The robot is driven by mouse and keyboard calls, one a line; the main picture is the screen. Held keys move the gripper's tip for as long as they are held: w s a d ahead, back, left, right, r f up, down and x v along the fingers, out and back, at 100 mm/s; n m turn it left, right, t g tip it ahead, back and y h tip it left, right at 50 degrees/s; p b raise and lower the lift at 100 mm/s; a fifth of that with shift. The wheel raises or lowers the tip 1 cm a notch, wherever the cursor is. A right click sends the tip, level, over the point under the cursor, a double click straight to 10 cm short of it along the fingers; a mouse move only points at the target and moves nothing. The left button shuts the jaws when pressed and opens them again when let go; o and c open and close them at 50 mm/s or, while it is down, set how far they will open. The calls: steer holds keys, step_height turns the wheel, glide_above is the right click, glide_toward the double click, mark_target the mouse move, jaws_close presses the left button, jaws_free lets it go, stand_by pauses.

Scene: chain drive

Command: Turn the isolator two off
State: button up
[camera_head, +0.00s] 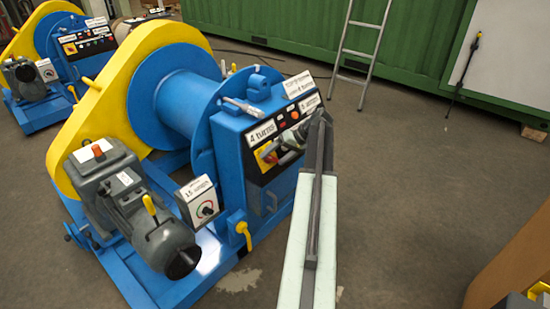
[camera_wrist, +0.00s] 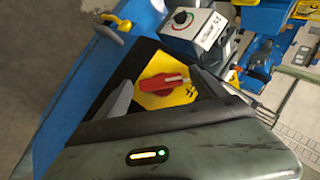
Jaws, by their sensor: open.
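A red rotary isolator handle on a yellow plate (camera_head: 266,158) sits at the left of the black control panel on the near blue winch. In the wrist view the red handle (camera_wrist: 163,82) lies between my two fingers, across the yellow plate. My gripper (camera_wrist: 160,76) is open, with one finger on each side of the handle; I cannot tell whether either finger touches it. In the head view my gripper (camera_head: 294,142) is in front of the panel and covers part of it. No number for this isolator is readable.
A grey box with a dial (camera_head: 199,201) and a yellow lever (camera_head: 243,235) stick out near the panel. A grey motor (camera_head: 130,200) is at left. A second winch (camera_head: 60,60) stands behind. A ladder (camera_head: 360,50) leans on the green container.

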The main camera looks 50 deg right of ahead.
steer(key=p+v, duration=0.5)
steer(key=v, duration=0.2)
steer(key=shift+s+d+r, duration=0.15)
steer(key=shift+r, duration=0.1)
